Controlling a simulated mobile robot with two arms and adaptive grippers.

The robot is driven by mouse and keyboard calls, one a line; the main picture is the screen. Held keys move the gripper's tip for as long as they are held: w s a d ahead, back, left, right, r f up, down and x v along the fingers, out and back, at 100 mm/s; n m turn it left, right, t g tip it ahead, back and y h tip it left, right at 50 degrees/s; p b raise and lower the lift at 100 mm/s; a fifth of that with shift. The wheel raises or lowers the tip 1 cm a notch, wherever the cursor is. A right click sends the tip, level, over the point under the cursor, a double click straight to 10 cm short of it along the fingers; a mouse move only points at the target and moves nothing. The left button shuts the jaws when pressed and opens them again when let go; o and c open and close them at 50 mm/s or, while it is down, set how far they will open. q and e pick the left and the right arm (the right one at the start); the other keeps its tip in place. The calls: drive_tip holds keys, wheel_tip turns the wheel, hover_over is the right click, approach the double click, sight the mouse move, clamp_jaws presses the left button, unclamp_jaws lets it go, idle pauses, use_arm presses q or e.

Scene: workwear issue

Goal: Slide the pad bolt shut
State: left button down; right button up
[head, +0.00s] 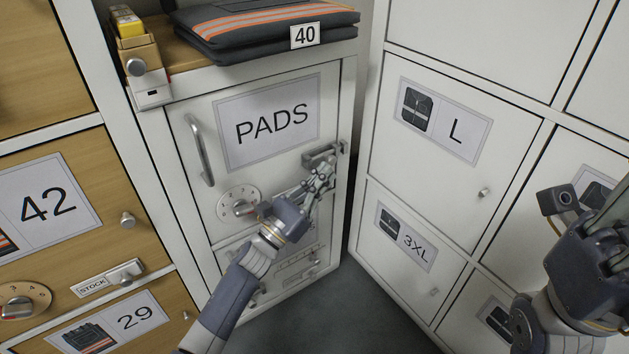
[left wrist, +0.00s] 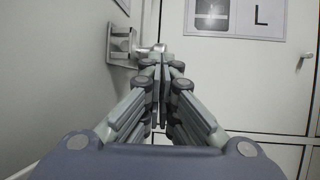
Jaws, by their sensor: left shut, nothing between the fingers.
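The pad bolt (head: 323,154) is a small grey metal fitting at the right edge of the white door labelled PADS (head: 262,168). In the left wrist view the bolt (left wrist: 121,46) shows at upper left, with a short knob beside the fingertips. My left gripper (head: 324,172) is shut and empty, its fingertips just below and very close to the bolt. Contact cannot be told. In the left wrist view the closed fingers (left wrist: 162,75) hide part of the knob area. My right gripper (head: 612,235) is at the right edge, fingers partly cut off, far from the bolt.
The PADS door has a bar handle (head: 200,150) and a dial (head: 238,206). A white locker (head: 450,205) with L and 3XL doors stands to the right, across a narrow gap. Folded dark workwear (head: 255,30) lies on top. Wooden drawers (head: 95,250) are at left.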

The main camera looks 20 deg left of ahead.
use_arm(q)
drive_tip(key=v, duration=0.7)
drive_tip(key=shift+s, duration=0.2)
